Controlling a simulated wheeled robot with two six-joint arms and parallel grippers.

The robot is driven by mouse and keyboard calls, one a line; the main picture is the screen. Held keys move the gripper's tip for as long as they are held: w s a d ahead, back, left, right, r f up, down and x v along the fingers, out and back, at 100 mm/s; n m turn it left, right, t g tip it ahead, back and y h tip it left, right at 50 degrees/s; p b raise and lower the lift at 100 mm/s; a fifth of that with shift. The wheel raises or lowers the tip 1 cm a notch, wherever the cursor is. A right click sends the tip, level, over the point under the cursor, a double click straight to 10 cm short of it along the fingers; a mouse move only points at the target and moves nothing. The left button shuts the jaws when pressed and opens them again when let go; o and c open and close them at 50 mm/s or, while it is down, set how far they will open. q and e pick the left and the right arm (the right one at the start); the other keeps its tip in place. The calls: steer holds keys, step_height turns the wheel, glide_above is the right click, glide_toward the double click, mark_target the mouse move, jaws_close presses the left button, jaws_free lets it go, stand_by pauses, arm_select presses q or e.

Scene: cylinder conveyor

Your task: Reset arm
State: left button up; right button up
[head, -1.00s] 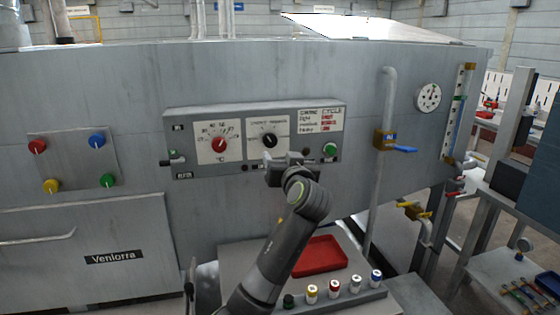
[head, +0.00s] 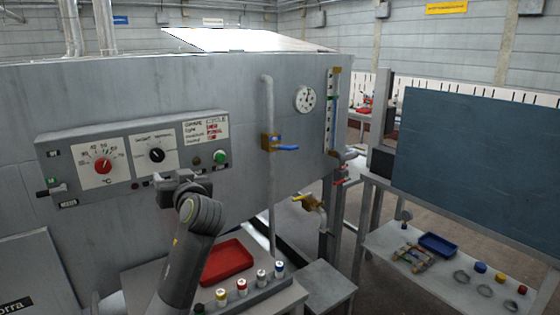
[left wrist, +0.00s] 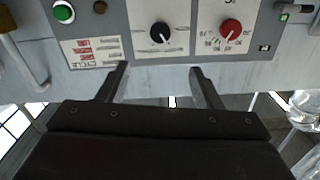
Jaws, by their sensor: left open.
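My left gripper (head: 180,177) is raised in front of the lower edge of the control panel (head: 127,180) on the grey machine. In the left wrist view its two fingers (left wrist: 158,88) are spread apart with nothing between them. The panel carries a red knob (head: 103,166), a black knob (head: 156,155) and a green button (head: 220,157). These also show in the left wrist view as the red knob (left wrist: 230,27), black knob (left wrist: 161,33) and green button (left wrist: 63,12). Whether the gripper touches the panel cannot be told. My right gripper is not in view.
Below my left arm, a red tray (head: 226,262) and a rack of small capped cylinders (head: 242,288) sit on a table. A pipe with a blue-handled valve (head: 284,147) stands right of the panel. A bench with a blue tray (head: 439,245) stands at the right under a dark board (head: 480,140).

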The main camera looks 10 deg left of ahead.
arm_select(q)
steer(key=s+f+m+g+h, duration=0.25)
steer(key=s+f, duration=0.55)
steer(key=f, duration=0.5)
steer(key=s+f+m+g+h, duration=0.1)
steer(key=s+f+m+h, duration=0.15)
steer(key=s+f, duration=0.75)
steer(key=s+d+f+m+g+h, duration=0.1)
steer(key=s+d+f+g+h, duration=0.1)
steer(key=s+f, duration=0.45)
steer(key=s+d+f+g+h, duration=0.2)
steer(key=s+d+f, duration=0.1)
steer(key=s, duration=0.7)
steer(key=s+d+f+m+g+h, duration=0.1)
steer(key=s+d+f+g+h, duration=0.1)
steer(key=s+f, duration=0.45)
step_height(320, 180, down, 23)
steer(key=a, duration=0.1)
steer(key=s+f+g+h, duration=0.1)
steer(key=s+f+g, duration=0.1)
steer(key=s+f, duration=1.4)
steer(key=shift+d+f, duration=0.15)
steer(key=shift+d, duration=0.3)
